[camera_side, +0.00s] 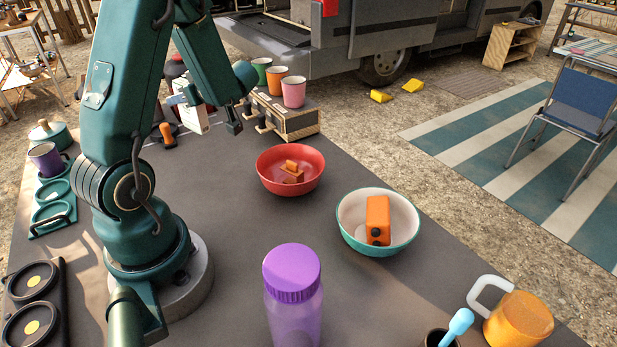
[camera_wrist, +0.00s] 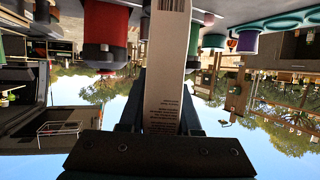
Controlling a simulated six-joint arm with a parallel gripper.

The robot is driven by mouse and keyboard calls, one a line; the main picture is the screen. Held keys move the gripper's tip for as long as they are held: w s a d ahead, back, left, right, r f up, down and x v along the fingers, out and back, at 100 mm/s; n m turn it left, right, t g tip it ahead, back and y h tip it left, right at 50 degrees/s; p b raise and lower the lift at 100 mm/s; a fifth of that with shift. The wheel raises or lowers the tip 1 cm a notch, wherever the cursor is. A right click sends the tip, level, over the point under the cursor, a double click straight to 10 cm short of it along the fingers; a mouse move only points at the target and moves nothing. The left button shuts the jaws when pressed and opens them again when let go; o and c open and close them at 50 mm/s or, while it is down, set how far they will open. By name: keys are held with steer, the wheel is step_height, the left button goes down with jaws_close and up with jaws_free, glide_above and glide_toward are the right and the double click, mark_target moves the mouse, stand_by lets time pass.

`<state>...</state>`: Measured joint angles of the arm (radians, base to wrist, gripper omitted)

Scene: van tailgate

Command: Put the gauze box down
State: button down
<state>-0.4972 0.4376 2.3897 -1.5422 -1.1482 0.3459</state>
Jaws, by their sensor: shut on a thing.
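The gauze box is a white carton with printed text and a barcode. In the side view the gauze box (camera_side: 194,117) is upright behind my arm, near the back left of the dark table. In the wrist view the gauze box (camera_wrist: 165,75) stands between the dark fingers of my gripper (camera_wrist: 160,115), which is shut on it. My arm partly hides the gripper and box in the side view. I cannot tell whether the box's lower end touches the table.
A crate (camera_side: 297,125) carrying several cups stands right of the box. An orange-handled tool (camera_side: 166,134) lies to its left. A red bowl (camera_side: 271,184), a teal-rimmed bowl (camera_side: 353,240) and a purple bottle (camera_side: 293,300) stand nearer. The table (camera_side: 225,215) has bare room around them.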

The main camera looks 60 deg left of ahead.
steer(key=s+d+n+g, duration=0.1)
steer(key=s+d+g, duration=0.15)
steer(key=d, duration=0.55)
steer(key=shift+t, duration=0.95)
steer(key=shift+w+d+f, duration=0.1)
steer(key=shift+w+f, duration=0.05)
steer(key=shift+f, duration=1.25)
steer(key=shift+w+f, duration=0.15)
steer(key=shift+f, duration=1.3)
steer(key=shift+w+d+f, duration=0.1)
steer(key=shift+w+f, duration=0.05)
steer(key=shift+f, duration=1.25)
steer(key=shift+f, duration=0.15)
steer(key=c, duration=0.6)
jaws_free()
